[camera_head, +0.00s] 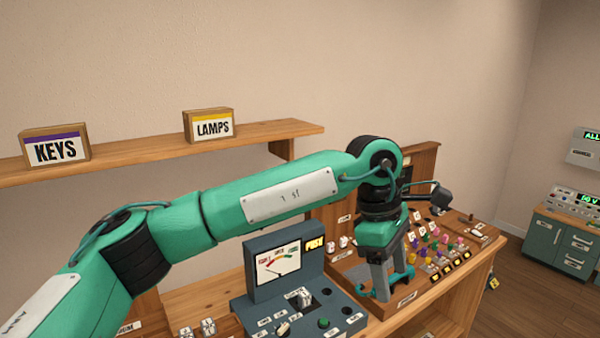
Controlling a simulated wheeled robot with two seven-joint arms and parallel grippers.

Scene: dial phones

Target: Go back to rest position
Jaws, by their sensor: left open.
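My left arm reaches in from the lower left across the view. Its gripper (393,286) points down above the right part of the wooden desk (427,303), just right of a dark console. The gripper is open, and I see nothing between its fingers. I cannot tell whether the fingertips touch the board below. My right gripper is not in view.
The dark console (262,293) has a dial meter, knobs and a green button. A board with several coloured pegs (440,240) lies right of the gripper. A shelf (150,152) holds boxes marked KEYS (55,148) and LAMPS (209,126). A teal cabinet (560,243) stands far right.

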